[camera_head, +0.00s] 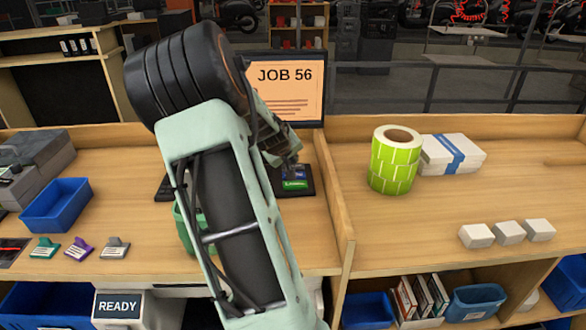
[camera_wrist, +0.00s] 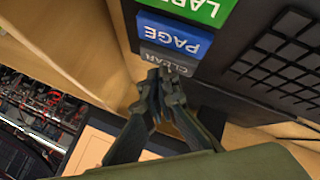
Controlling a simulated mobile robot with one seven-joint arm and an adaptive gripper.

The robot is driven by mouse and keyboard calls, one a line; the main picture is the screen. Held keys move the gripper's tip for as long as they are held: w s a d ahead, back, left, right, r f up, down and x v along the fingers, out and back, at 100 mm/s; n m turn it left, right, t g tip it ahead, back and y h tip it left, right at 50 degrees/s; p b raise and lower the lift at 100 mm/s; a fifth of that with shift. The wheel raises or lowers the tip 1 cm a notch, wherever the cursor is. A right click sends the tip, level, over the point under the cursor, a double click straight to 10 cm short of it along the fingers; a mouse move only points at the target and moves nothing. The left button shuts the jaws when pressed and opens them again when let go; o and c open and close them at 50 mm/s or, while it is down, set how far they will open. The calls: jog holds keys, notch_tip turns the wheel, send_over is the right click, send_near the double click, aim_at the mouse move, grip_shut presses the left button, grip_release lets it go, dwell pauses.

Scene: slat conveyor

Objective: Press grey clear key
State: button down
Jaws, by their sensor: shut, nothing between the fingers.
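The grey clear key (camera_wrist: 165,62) shows in the wrist view, marked CLEAR, at the end of a row of keys on a black keyboard. The fingertips of my gripper (camera_wrist: 164,76) are shut and empty, right at the lower edge of this key and partly covering it. I cannot tell whether they touch it. The blue PAGE key (camera_wrist: 172,36) and a green label key (camera_wrist: 195,8) lie beside it in line. In the head view my gripper (camera_head: 293,163) is over the back of the keyboard (camera_head: 304,186), and the grey key is hidden there.
A monitor (camera_head: 286,90) reading JOB 56 stands behind the keyboard. A wooden divider (camera_head: 341,215) runs to its right, with a green label roll (camera_head: 394,165) beyond it. A blue bin (camera_head: 56,205) and several small tags sit at left. A green cup (camera_head: 184,232) is partly behind my arm.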

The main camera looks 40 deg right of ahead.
aim_at(292, 167)
jog(key=shift+f+b, duration=0.45)
dwell(0.7)
jog(key=shift+r, duration=0.1)
jog(key=shift+r+p, duration=0.45)
jog(key=shift+r, duration=0.35)
jog(key=shift+r+p, duration=1.45)
jog(key=shift+r, duration=1.05)
